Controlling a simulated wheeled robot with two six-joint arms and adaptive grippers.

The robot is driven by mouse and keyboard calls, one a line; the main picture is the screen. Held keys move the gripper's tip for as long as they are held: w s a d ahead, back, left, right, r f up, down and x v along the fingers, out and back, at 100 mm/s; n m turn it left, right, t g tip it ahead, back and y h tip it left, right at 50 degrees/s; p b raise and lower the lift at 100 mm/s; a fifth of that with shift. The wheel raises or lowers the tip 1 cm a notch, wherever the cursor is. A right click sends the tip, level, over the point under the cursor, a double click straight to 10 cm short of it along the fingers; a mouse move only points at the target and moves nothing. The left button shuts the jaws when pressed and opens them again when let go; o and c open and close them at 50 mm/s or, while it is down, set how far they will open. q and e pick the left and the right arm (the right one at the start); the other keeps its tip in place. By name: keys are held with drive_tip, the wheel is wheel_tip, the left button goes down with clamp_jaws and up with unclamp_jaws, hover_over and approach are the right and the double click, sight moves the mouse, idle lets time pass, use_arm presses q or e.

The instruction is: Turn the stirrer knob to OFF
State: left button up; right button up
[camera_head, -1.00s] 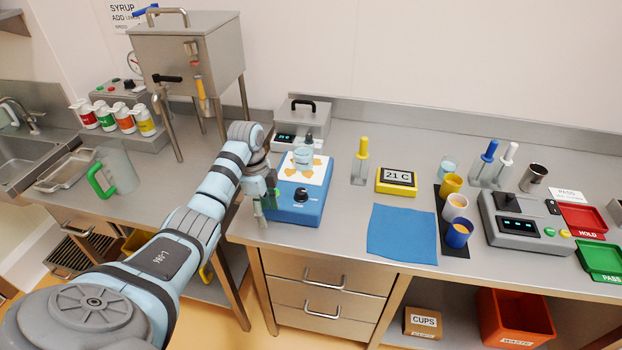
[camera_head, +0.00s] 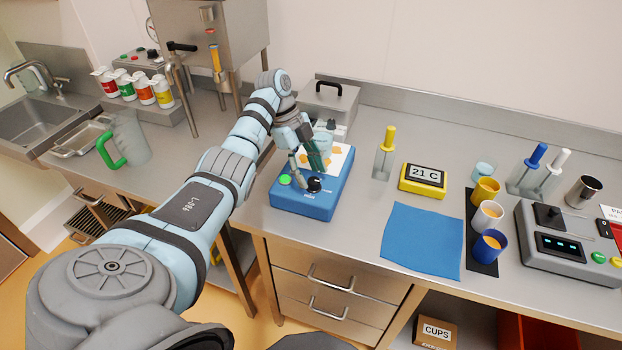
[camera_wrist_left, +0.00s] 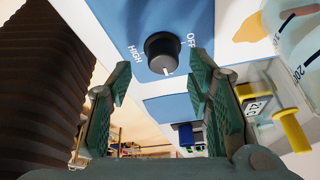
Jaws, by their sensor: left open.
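The blue stirrer (camera_head: 320,205) stands at the bench's left front with a white top. Its black knob (camera_head: 314,185) is on the sloped front, beside a lit green button (camera_head: 285,180). In the left wrist view the knob (camera_wrist_left: 160,48) lies just beyond the fingertips, between the HIGH and OFF labels. Its white mark points toward the bottom of that picture, at neither label. My left gripper (camera_head: 308,165) is open above the stirrer front, its fingers (camera_wrist_left: 159,82) spread on either side of the knob, apparently not touching it. My right gripper is not in view.
A beaker (camera_head: 324,143) stands on the stirrer top, close to my left gripper. A yellow-handled tool in a holder (camera_head: 383,160), a yellow 21 C display (camera_head: 423,180) and a blue cloth (camera_head: 420,240) lie to the right. Several cups (camera_head: 490,214) stand beyond.

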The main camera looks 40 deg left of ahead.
use_arm(q)
drive_tip(key=shift+w+d+f, duration=0.25)
drive_tip(key=shift+f, duration=0.4)
drive_tip(key=shift+w+f, duration=0.2)
drive_tip(key=shift+f, duration=0.2)
drive_tip(key=shift+s+r, duration=0.15)
drive_tip(key=shift+s, duration=0.15)
drive_tip(key=shift+c, duration=0.3)
drive_tip(key=c, duration=0.3)
clamp_jaws()
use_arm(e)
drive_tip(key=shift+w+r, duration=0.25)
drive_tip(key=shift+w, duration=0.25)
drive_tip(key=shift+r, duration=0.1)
